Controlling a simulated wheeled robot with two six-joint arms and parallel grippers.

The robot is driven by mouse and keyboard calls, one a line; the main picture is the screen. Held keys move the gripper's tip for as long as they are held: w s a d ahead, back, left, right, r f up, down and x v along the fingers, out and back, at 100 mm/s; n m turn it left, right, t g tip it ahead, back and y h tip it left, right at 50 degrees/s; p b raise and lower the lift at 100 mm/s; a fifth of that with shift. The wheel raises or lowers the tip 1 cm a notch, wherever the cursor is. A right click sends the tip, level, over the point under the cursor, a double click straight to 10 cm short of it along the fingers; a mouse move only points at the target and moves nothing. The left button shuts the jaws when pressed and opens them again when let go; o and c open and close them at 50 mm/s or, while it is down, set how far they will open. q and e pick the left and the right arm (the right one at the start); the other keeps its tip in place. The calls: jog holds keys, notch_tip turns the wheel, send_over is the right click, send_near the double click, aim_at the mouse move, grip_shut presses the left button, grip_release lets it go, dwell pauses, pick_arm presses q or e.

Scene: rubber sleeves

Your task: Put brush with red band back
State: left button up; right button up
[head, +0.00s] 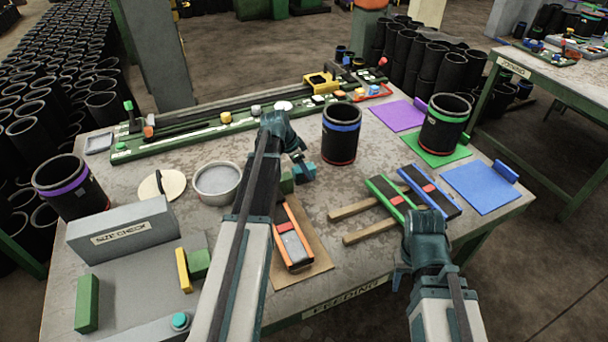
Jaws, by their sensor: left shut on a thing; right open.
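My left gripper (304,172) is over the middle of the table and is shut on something. Its fingers and my forearm largely hide what it holds. I cannot pick out the brush with the red band for certain. A narrow orange-edged piece with a red band (293,240) lies on a brown mat, just right of my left forearm. Green-edged (388,197) and blue-edged (431,192) pieces, also with red bands, lie across two wooden bars. My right gripper (399,277) is open near the front edge, below them.
Black sleeves with blue (342,140), green (444,128) and purple (72,190) bands stand on the table. A grey bowl (217,195) and round lid (158,192) are left of my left arm. Purple, green and blue mats (478,190) lie at right.

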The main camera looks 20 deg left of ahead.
pick_arm(q)
jog(key=shift+f, duration=0.15)
jog(key=o, duration=1.2)
jog(key=shift+p+v, duration=0.8)
jog(key=p+v, duration=0.9)
jog(key=v, duration=0.1)
jog(key=shift+r+p, duration=0.3)
jog(key=shift+p, duration=0.1)
